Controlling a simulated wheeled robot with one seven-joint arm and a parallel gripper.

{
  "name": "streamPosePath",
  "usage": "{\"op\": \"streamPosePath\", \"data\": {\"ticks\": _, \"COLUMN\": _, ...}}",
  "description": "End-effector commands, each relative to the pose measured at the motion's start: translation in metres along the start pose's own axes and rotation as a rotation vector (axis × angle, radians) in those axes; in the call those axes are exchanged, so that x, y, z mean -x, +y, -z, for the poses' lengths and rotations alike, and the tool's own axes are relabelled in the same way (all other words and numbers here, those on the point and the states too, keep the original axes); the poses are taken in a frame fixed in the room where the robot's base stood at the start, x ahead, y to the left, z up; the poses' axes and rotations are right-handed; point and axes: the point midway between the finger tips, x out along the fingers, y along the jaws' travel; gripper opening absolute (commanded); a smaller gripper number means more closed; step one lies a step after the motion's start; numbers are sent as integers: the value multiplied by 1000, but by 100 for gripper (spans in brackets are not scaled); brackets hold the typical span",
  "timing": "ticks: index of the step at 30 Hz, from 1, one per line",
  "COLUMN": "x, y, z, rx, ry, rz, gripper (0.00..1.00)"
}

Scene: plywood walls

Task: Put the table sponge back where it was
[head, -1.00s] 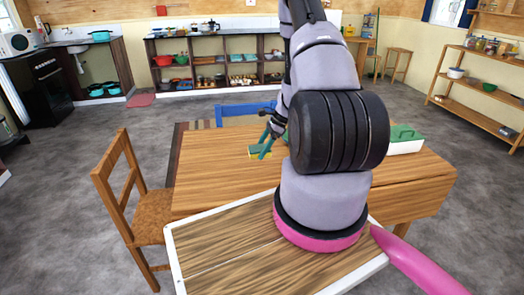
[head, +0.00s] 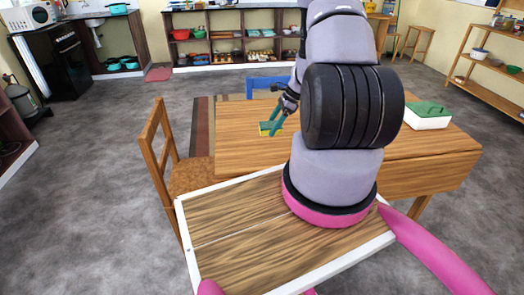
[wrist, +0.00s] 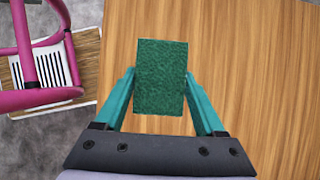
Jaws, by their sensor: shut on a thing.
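The sponge (wrist: 160,78) is a green rectangular block with a rough face, seen from above in the wrist view. My gripper (wrist: 159,74) is shut on it, with one teal finger at each long side. In the head view the sponge (head: 266,129) shows a green top and a yellow lower part. My gripper (head: 272,126) is there over the left part of the wooden table (head: 240,155). I cannot tell whether the sponge touches the tabletop or hangs just above it.
A white box with a green lid (head: 428,117) stands on the table's right part. A wooden chair (head: 170,160) is at the table's left side, and a blue chair (head: 265,84) at its far side. The tabletop around the sponge looks clear.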

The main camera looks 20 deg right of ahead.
Motion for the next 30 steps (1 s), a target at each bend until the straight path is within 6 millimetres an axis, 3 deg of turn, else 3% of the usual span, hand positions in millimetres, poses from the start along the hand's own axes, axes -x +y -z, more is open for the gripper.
{"op": "streamPosePath", "data": {"ticks": 4, "x": -26, "y": 1, "z": 15, "rx": -4, "ry": -1, "rz": -3, "gripper": 20}}
{"op": "streamPosePath", "data": {"ticks": 18, "x": -72, "y": 1, "z": 42, "rx": -3, "ry": -1, "rz": -2, "gripper": 20}}
{"op": "streamPosePath", "data": {"ticks": 30, "x": -78, "y": 0, "z": 45, "rx": -1, "ry": 0, "rz": -1, "gripper": 20}}
